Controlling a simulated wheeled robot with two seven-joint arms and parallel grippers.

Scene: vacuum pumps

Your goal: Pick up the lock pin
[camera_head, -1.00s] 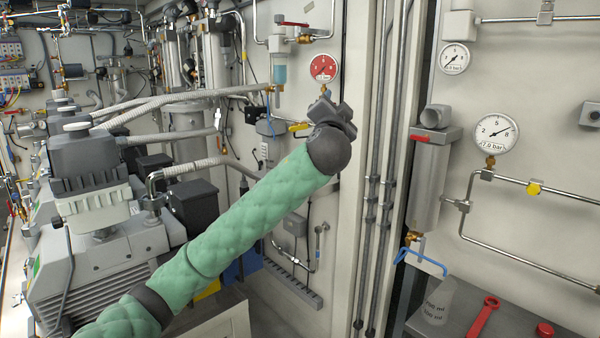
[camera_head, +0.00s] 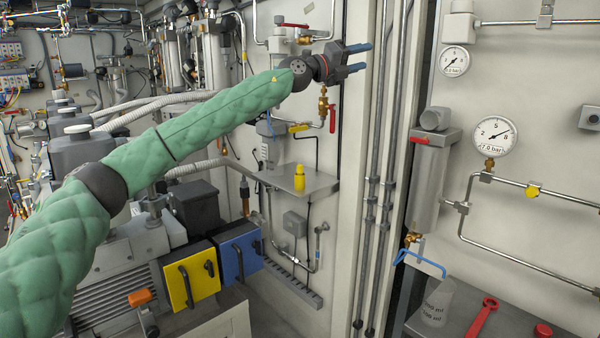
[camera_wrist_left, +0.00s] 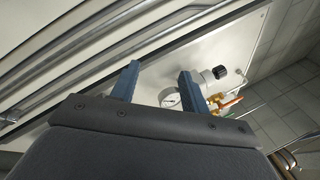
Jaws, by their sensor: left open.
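My left gripper (camera_head: 362,57) is raised high in the head view, in front of the wall panel, with its two blue fingers pointing right. The fingers are apart and nothing shows between them; the left wrist view (camera_wrist_left: 158,68) also shows this. I cannot make out a lock pin with certainty in either view. A small yellow upright object (camera_head: 299,178) stands on a grey wall shelf (camera_head: 318,183), below and left of the gripper and apart from it; I cannot tell what it is. My right gripper is out of view.
Vertical pipes (camera_head: 380,200) run just right of the gripper. A grey cylinder (camera_head: 428,185) and pressure gauge (camera_head: 496,136) are further right. A grey bench (camera_head: 470,322) holds a red wrench (camera_head: 484,317) and a clear beaker (camera_head: 436,302). Yellow (camera_head: 190,283) and blue (camera_head: 240,250) boxes stand low left.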

